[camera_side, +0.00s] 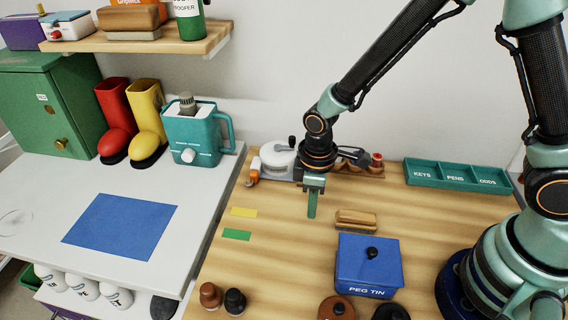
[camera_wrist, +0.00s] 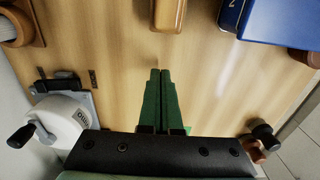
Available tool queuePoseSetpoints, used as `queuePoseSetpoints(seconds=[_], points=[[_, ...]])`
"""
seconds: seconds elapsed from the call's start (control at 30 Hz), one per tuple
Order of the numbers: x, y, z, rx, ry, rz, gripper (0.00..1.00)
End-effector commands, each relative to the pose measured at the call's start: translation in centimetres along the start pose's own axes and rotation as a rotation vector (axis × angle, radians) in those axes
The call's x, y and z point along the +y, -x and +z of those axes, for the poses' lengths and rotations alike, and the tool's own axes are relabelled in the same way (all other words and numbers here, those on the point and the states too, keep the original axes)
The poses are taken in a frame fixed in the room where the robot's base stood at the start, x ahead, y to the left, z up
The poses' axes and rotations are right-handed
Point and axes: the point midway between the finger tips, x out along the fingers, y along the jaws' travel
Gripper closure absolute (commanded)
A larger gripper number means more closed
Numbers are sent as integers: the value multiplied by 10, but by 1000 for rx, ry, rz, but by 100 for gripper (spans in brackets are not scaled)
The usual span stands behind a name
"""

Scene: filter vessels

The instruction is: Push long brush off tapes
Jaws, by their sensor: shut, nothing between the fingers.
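A wooden-backed brush (camera_side: 356,217) lies on the wooden table to the right of my gripper in the side view. It also shows at the top edge in the wrist view (camera_wrist: 168,12), partly cut off. A yellow tape (camera_side: 244,212) and a green tape (camera_side: 237,235) lie flat on the table to the left of my gripper, with nothing on them. The brush is well apart from both tapes. My gripper (camera_side: 311,215) points down, shut and empty, between the tapes and the brush. Its green fingers are together in the wrist view (camera_wrist: 160,72).
A blue peg tin (camera_side: 368,262) stands just in front of the brush. A white cranked device (camera_side: 278,158) and a teal tray (camera_side: 458,175) are at the back. Brown and black knobs (camera_side: 222,297) stand at the front left. Table around the tapes is clear.

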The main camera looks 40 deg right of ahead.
Motion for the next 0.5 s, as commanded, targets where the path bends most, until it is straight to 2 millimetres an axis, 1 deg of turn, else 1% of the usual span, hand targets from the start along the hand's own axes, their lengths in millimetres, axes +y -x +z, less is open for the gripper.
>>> queuePoseSetpoints(seconds=[0.03, 0.17, 0.4, 0.5], points=[[0, 9, 0, 4, 0, 2, 100], [0, 27, 1, 4, 0, 2, 100], [1, 68, 0, 5, -1, 2, 100], [0, 82, 1, 4, -1, 2, 100]])
